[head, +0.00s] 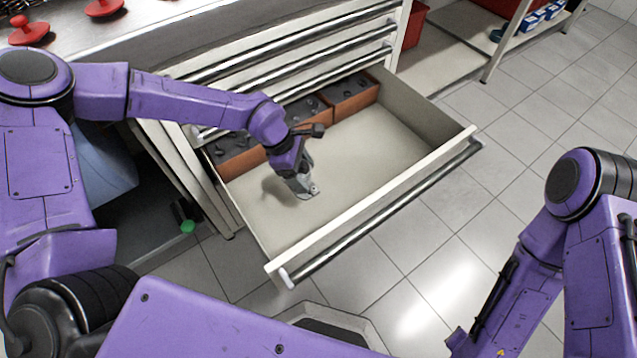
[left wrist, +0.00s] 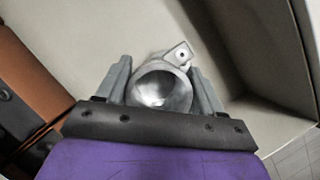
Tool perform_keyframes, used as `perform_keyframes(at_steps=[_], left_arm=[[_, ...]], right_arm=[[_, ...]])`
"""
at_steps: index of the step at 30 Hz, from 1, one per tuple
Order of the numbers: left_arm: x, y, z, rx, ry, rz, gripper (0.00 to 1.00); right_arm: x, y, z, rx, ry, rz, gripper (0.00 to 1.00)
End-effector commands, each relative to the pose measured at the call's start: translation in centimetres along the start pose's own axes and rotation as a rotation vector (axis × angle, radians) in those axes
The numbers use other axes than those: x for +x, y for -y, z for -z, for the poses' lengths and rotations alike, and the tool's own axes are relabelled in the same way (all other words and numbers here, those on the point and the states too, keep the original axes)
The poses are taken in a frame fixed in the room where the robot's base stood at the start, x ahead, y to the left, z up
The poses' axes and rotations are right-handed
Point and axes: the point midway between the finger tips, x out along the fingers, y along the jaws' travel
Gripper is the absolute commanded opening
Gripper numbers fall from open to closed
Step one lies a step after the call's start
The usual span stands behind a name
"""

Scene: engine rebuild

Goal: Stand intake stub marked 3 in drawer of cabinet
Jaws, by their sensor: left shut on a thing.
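The cabinet (head: 270,75) has one drawer (head: 385,135) pulled out, with a pale bare floor. My left gripper (head: 303,183) reaches down into the drawer, left of its middle. It is shut on a grey metal intake stub (left wrist: 160,88), a round hollow tube with a small drilled lug at one side. The left wrist view looks into its open end between the two fingers. In the head view the stub (head: 306,192) shows only partly below the gripper, at or close to the drawer floor; I cannot tell whether it touches. No mark 3 is readable.
Brown boxes with dark inserts (head: 350,93) line the drawer's back. The drawer floor to the right is free. The drawer's front wall and handle (head: 385,213) stand nearest me. Red knobs (head: 28,30) sit on the bench top. Shelving (head: 505,40) stands at the back right.

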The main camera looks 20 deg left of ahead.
Motion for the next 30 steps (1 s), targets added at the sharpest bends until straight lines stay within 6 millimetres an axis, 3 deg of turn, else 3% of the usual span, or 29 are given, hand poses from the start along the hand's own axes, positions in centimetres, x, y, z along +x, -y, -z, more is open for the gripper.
perform_keyframes(at_steps=[1,4,12,16,26,27,29,30], left_arm=[[1.8,-0.5,0.3,-0.002,-0.006,0.006,0.24],[3.7,-1.9,0.2,-0.002,-0.004,0.005,0.24],[6.4,-3.7,0.0,0.001,-0.003,0.004,0.24],[8.5,-3.5,1.0,-0.001,-0.003,0.005,0.24],[9.0,-3.5,1.2,-0.001,-0.002,0.003,0.24],[9.1,-3.5,1.3,-0.001,-0.003,0.004,0.70],[9.0,-3.5,1.3,-0.001,-0.003,0.004,0.90],[9.0,-3.5,1.3,-0.001,-0.003,0.004,0.93]], right_arm=[[0.7,0.1,-0.3,0.000,0.000,0.000,0.43],[1.2,0.1,-0.5,0.000,0.000,0.000,0.43],[1.8,0.2,-0.7,0.000,0.000,0.000,0.43],[2.2,0.2,-0.9,0.000,0.000,0.000,0.43],[2.3,0.2,-1.0,0.000,0.000,0.000,0.43],[2.4,0.2,-1.0,0.000,0.000,0.000,0.43],[2.3,0.2,-0.9,0.000,0.000,0.000,0.43],[2.3,0.2,-0.9,0.000,0.000,0.000,0.43]])
